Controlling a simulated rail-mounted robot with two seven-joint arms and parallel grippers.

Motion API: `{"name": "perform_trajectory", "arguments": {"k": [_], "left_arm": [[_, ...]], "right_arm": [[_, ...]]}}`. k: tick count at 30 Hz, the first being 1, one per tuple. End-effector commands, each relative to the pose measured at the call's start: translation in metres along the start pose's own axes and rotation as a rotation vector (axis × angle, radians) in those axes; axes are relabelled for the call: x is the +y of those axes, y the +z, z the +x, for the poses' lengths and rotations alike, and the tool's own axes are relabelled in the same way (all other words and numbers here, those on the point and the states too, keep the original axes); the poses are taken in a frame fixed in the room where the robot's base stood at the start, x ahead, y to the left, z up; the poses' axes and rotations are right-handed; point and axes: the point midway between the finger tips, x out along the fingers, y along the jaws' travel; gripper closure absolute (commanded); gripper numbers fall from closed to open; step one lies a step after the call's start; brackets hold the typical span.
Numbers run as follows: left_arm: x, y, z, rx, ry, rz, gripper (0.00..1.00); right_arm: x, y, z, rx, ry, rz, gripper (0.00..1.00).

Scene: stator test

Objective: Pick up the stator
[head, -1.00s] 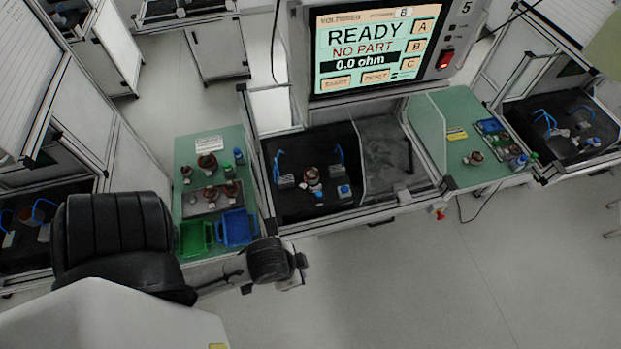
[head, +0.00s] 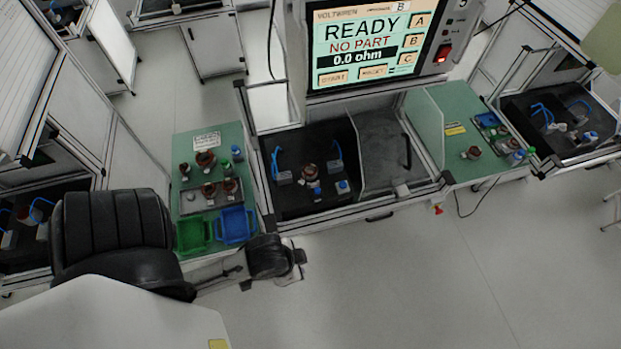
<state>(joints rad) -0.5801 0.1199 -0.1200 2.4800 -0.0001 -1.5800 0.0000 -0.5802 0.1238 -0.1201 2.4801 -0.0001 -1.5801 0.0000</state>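Several brown, copper-coloured stators stand on the left green table; one sits at its back (head: 205,159) and others on a grey plate (head: 207,196) in its middle. Another copper-brown part (head: 309,173) stands in the black test bay between blue-cabled fixtures. One more brown stator (head: 472,153) lies on the right green table. My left arm comes in from the left, and its end, with the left gripper (head: 299,259), is by the front right corner of the left table, apart from the stators. Its fingers are too small to make out. My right gripper is out of view.
A green bin (head: 193,236) and a blue bin (head: 236,226) stand at the left table's front edge. The tester screen (head: 368,42) reads READY, NO PART, 0.0 ohm. A clear divider (head: 424,122) stands beside the test bay. The floor in front is clear.

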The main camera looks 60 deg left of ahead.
Motion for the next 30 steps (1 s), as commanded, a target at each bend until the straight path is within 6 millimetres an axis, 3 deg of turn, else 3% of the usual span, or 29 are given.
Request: {"name": "perform_trajectory", "arguments": {"k": [14, 25, 30], "left_arm": [[0.0, 0.0, 0.0, 0.0, 0.0, 0.0, 0.74], [0.0, 0.0, 0.0, 0.0, 0.0, 0.0, 0.74], [0.0, -0.0001, 0.0, 0.0, 0.0, 0.0, 0.74]], "right_arm": [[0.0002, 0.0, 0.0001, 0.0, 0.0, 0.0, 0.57], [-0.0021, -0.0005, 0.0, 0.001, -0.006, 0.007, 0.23], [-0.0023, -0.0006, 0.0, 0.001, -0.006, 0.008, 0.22]]}}
